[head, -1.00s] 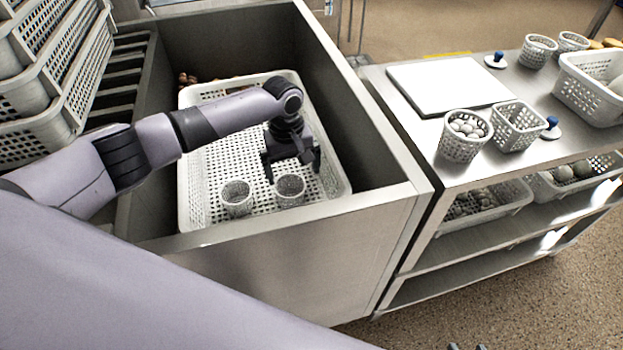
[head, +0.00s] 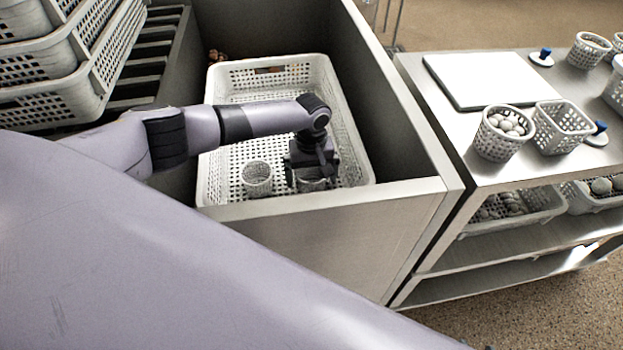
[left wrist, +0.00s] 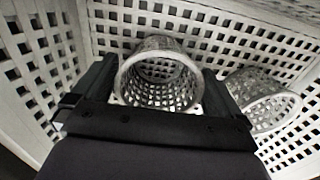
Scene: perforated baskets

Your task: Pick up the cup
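Two small perforated grey cups stand in a large white perforated basket (head: 270,78). One cup (head: 257,179) stands clear on the left in the head view; it shows at the right in the left wrist view (left wrist: 268,112). My left gripper (head: 314,172) is down over the other cup (head: 312,185), mostly hiding it in the head view. In the left wrist view, this cup (left wrist: 160,72) lies between the open fingers, with small gaps showing on both sides. Only a tiny dark bit, perhaps of my right gripper, shows at the head view's bottom edge.
The basket sits inside a deep metal sink whose front wall (head: 330,235) rises close to the gripper. Stacked crates (head: 75,55) stand at the left. On the right, a metal table holds a white board (head: 490,78), a cup of round items (head: 503,133) and a square basket (head: 562,127).

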